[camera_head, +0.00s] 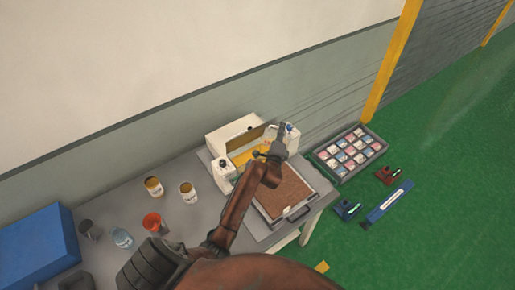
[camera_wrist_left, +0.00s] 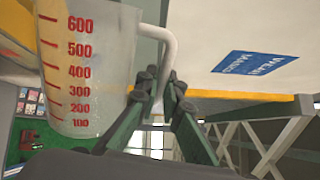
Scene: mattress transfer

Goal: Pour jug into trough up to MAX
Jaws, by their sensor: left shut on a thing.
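My left gripper (camera_head: 273,154) is above the white machine (camera_head: 219,178) at the table's back right. In the left wrist view the fingers (camera_wrist_left: 162,92) are closed on the pale handle of a translucent jug (camera_wrist_left: 112,70). Red marks from 100 to 600 show on its side. I cannot tell how much liquid it holds. In the head view my arm and gripper hide most of the jug. A yellow-orange area, which looks like the trough (camera_head: 244,154), shows inside the machine; no MAX mark can be read. My right gripper is not in view.
A brown-filled tray (camera_head: 291,191) sits at the table's (camera_head: 205,222) right end. Two open tins, a red cup (camera_head: 152,222) and a glass jar stand at left, near a blue box (camera_head: 40,246). A compartment tray (camera_head: 363,142) lies to the right.

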